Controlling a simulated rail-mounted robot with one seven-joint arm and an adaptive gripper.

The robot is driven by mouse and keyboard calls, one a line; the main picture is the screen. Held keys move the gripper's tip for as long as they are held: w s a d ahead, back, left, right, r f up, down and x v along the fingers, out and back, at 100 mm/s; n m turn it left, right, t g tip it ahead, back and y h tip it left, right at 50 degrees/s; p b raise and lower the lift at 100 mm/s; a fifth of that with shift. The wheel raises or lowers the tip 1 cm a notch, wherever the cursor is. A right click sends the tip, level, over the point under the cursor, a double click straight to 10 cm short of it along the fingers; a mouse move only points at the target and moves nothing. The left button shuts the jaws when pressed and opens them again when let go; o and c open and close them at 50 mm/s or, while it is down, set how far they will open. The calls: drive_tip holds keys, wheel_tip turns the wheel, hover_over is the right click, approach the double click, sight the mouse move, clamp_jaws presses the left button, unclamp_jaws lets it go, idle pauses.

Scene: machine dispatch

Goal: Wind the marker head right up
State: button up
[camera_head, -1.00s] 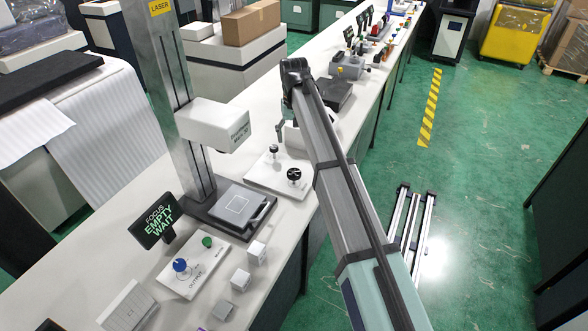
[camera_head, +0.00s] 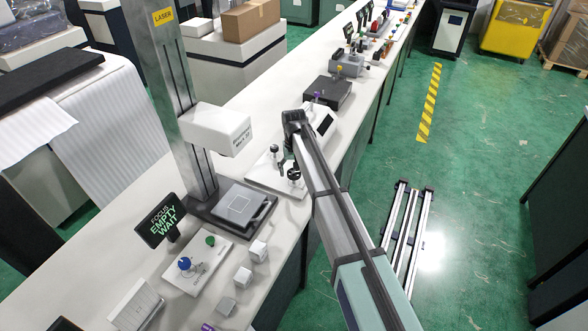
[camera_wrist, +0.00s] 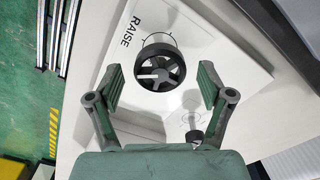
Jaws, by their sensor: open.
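The marker head (camera_head: 217,128) is a white box on a tall grey column marked LASER. It hangs well above a grey bed plate (camera_head: 240,205) with a square outline. A black spoked handwheel (camera_head: 294,174) stands on a white panel right of the column. In the wrist view the handwheel (camera_wrist: 160,68) sits beside the word RAISE. My gripper (camera_wrist: 160,85) is open, with one finger on each side of the handwheel and gaps to both. In the head view my gripper (camera_head: 291,157) is over the panel, partly hidden by my arm.
A smaller black knob (camera_wrist: 194,136) stands on the same panel, near my right finger. A display (camera_head: 160,220) reads FOCUS EMPTY WAIT. An output panel (camera_head: 197,262) with blue and green knobs and several small pale cubes (camera_head: 257,251) are at the bench front.

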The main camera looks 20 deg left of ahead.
drive_tip(key=c, duration=1.2)
drive_tip(key=shift+o, duration=0.2)
drive_tip(key=shift+f+m+b, duration=0.25)
drive_tip(key=shift+m+b, duration=0.7)
drive_tip(key=shift+m, duration=0.35)
drive_tip(key=m+b, duration=0.1)
drive_tip(key=m, duration=0.2)
drive_tip(key=shift+r, duration=0.15)
drive_tip(key=o, duration=1.2)
drive_tip(key=shift+c, duration=0.2)
drive_tip(key=shift+r, duration=0.1)
